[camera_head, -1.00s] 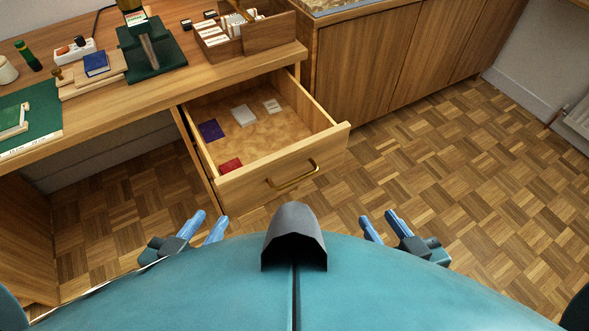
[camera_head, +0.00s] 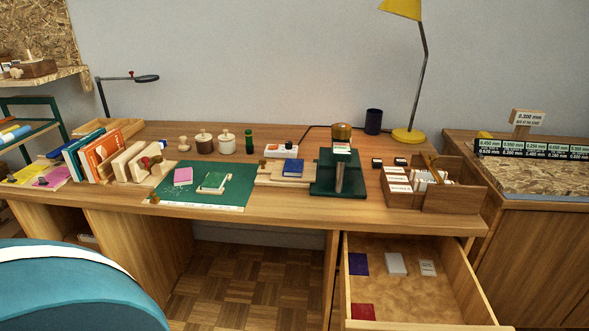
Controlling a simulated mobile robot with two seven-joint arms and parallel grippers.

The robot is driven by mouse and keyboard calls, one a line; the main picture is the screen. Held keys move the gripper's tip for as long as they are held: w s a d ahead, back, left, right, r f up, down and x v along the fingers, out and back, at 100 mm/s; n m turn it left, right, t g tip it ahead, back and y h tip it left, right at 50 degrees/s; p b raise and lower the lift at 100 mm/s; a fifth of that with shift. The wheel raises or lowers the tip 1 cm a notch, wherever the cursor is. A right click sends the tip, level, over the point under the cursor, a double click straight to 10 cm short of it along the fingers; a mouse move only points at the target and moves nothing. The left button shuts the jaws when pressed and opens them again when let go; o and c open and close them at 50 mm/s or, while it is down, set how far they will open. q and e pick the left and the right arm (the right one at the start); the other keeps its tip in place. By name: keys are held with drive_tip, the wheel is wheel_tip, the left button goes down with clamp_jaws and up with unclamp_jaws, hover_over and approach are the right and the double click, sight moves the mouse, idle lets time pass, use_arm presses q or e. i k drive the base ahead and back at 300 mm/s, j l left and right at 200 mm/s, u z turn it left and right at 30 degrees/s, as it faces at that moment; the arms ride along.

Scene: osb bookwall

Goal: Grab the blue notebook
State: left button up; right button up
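A dark blue-purple booklet (camera_head: 358,264) lies at the back left inside the open drawer (camera_head: 470,283). More blue book spines (camera_head: 71,166) show in the row at the desk's left end. Neither of my grippers is in view.
The drawer juts out at the lower right and also holds a white block (camera_head: 396,264) and a red booklet (camera_head: 363,312). A wooden card box (camera_head: 455,197) stands right.

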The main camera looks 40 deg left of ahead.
sight(293, 167)
drive_tip(key=j+z, duration=0.3)
drive_tip(key=z, duration=0.15)
drive_tip(key=k+j+z, duration=0.1)
drive_tip(key=j+z, duration=0.2)
drive_tip(key=z, duration=0.15)
drive_tip(key=k+j+z, duration=0.1)
drive_tip(key=j, duration=0.25)
drive_tip(key=k+j+z, duration=0.1)
drive_tip(key=j, duration=0.2)
drive_tip(key=k+j+z, duration=0.1)
drive_tip(key=k+j, duration=0.1)
drive_tip(key=j, duration=0.1)
